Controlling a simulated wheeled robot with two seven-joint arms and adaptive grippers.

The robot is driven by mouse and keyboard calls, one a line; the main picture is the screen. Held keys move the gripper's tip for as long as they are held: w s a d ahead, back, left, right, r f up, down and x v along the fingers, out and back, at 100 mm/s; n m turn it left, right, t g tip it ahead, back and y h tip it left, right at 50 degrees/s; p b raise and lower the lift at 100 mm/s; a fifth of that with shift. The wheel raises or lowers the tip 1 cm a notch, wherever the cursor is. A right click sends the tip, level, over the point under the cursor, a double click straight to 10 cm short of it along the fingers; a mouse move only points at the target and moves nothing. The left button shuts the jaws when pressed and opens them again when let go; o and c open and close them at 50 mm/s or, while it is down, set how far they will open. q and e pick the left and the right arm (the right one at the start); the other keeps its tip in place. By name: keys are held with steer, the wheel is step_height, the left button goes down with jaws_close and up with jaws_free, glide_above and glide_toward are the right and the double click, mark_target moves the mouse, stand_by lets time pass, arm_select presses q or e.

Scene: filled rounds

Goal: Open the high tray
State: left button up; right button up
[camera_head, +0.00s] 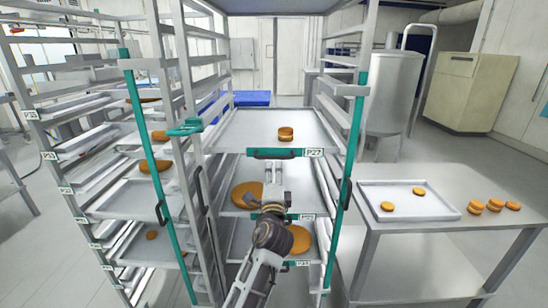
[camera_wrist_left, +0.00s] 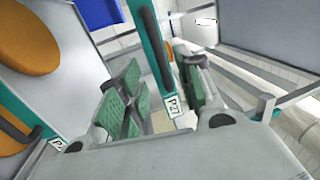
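The high tray (camera_head: 255,122) is a grey metal tray at the top of the middle rack. It has a teal front, a black handle (camera_head: 270,153) and a label reading P27. One brown filled round (camera_head: 285,133) lies on it. My left gripper (camera_head: 268,166) points at this front from just below the handle. In the left wrist view its green-padded fingers (camera_wrist_left: 163,88) stand apart. The teal strip with the black handle (camera_wrist_left: 157,30) and the P27 label (camera_wrist_left: 172,106) shows in the gap between them. I cannot tell whether they touch it. My right gripper is not in view.
Lower trays with larger brown rounds (camera_head: 246,194) sit under the high tray. Teal uprights (camera_head: 356,120) flank the rack. Another rack (camera_head: 95,140) stands left. A metal table (camera_head: 400,240) at right holds a small tray (camera_head: 408,207) and several loose rounds (camera_head: 495,205).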

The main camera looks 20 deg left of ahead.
mark_target(274, 158)
arm_select(q)
steer(key=shift+p+x, duration=0.7)
steer(key=shift+x, duration=3.15)
steer(key=shift+w, duration=0.2)
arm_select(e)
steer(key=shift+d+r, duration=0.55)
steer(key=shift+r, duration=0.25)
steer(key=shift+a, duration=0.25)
arm_select(q)
jaws_close()
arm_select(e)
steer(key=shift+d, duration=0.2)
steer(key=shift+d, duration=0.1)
